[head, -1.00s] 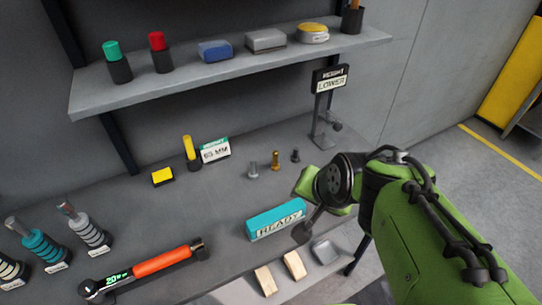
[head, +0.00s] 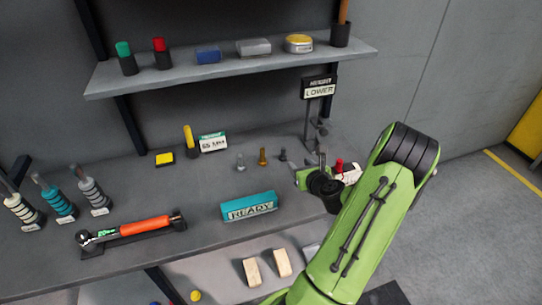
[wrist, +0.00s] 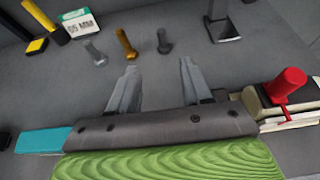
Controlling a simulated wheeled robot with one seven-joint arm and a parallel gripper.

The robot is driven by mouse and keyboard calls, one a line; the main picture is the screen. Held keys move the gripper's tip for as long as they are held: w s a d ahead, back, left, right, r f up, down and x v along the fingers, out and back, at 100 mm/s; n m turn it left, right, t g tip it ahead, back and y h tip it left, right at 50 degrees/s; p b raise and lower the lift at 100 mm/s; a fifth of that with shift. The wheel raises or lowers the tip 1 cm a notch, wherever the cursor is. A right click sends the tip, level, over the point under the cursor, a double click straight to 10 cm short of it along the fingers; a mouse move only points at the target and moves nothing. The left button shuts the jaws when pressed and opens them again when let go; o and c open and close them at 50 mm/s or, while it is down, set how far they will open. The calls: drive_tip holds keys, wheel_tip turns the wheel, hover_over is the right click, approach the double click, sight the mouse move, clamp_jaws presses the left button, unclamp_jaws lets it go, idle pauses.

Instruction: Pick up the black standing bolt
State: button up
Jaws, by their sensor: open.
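The black bolt (head: 283,155) stands upright on the bench, at the right end of a row of three bolts. It also shows in the wrist view (wrist: 164,42), beyond my fingertips and between their lines. The brass bolt (head: 262,157) and the grey bolt (head: 240,162) stand to its left. My gripper (wrist: 157,68) is open and empty, its two grey fingers apart and pointing toward the black bolt without touching it. In the head view my gripper (head: 307,174) is just right of and nearer than the black bolt, partly hidden by its own wrist.
A LOWER sign (head: 319,90) on a stand rises behind and right of the bolts. A teal READY block (head: 249,206) lies in front of them. A red-topped device (wrist: 284,88) is right of my gripper. The shelf (head: 225,75) overhangs the back.

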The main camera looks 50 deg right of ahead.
sight(284, 150)
drive_tip(key=x, duration=1.4)
drive_tip(key=shift+w+d+f, duration=0.2)
drive_tip(key=shift+w+d, duration=0.05)
drive_tip(key=shift+d, duration=0.05)
drive_tip(key=shift+s+r, duration=0.1)
drive_tip(key=shift+c, duration=0.5)
clamp_jaws()
